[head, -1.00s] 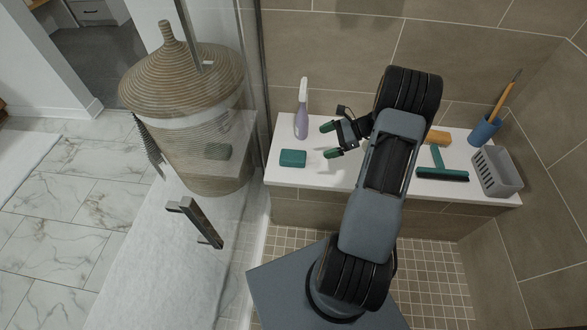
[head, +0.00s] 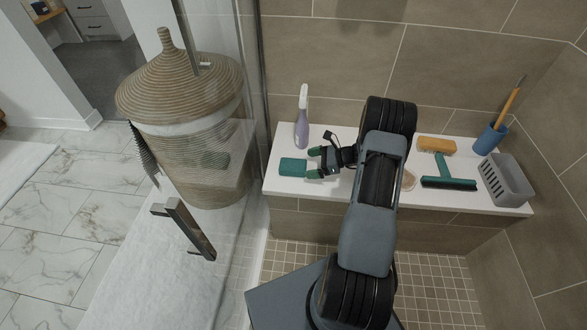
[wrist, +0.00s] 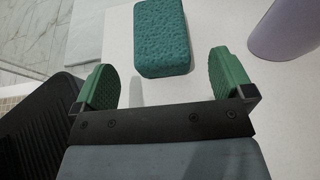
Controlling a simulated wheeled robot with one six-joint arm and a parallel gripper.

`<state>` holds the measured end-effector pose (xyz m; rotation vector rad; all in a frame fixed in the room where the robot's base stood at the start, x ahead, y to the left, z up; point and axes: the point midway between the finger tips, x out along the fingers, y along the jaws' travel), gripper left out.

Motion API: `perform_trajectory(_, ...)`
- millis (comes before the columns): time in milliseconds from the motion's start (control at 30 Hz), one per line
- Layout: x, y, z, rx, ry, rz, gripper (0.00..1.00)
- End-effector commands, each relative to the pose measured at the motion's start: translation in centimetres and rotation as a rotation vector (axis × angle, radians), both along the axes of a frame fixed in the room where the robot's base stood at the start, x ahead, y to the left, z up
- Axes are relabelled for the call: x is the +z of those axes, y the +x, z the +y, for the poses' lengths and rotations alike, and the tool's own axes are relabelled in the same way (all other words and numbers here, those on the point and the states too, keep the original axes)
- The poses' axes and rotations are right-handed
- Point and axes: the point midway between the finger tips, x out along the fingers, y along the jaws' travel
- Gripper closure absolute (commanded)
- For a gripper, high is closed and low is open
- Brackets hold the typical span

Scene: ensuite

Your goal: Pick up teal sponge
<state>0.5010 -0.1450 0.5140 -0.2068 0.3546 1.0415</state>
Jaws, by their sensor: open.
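The teal sponge (head: 293,168) lies flat on the white bench near its left end. In the wrist view the sponge (wrist: 161,38) is a rounded, textured block just beyond my fingertips, roughly between their lines and slightly right of left finger. My gripper (head: 314,162) is open and empty, just right of the sponge in the head view and pointing left at it. Its two green fingertips also show in the wrist view (wrist: 162,82), with bare white surface between them. I see no contact with the sponge.
A purple spray bottle (head: 302,122) stands just behind the sponge; it also shows in the wrist view (wrist: 283,28). A glass panel stands left.

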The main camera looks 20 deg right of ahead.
Motion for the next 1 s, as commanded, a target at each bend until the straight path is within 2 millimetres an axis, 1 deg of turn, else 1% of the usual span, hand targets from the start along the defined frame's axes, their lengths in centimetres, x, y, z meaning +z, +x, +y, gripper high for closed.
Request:
perform_trajectory(200, -1.4, 1.2, 2.3, 0.004, -0.001, 0.000, 0.01)
perform_trajectory(333, -1.9, 1.9, 3.5, 0.003, -0.001, 0.001, 0.01)
perform_trajectory(467, -2.0, 2.2, 4.0, 0.001, -0.001, 0.001, 0.01)
perform_trajectory(700, -2.0, 2.3, 4.1, 0.000, -0.001, 0.000, 0.01)
perform_trajectory(1000, -2.0, 2.2, 4.0, 0.001, -0.001, 0.001, 0.30)
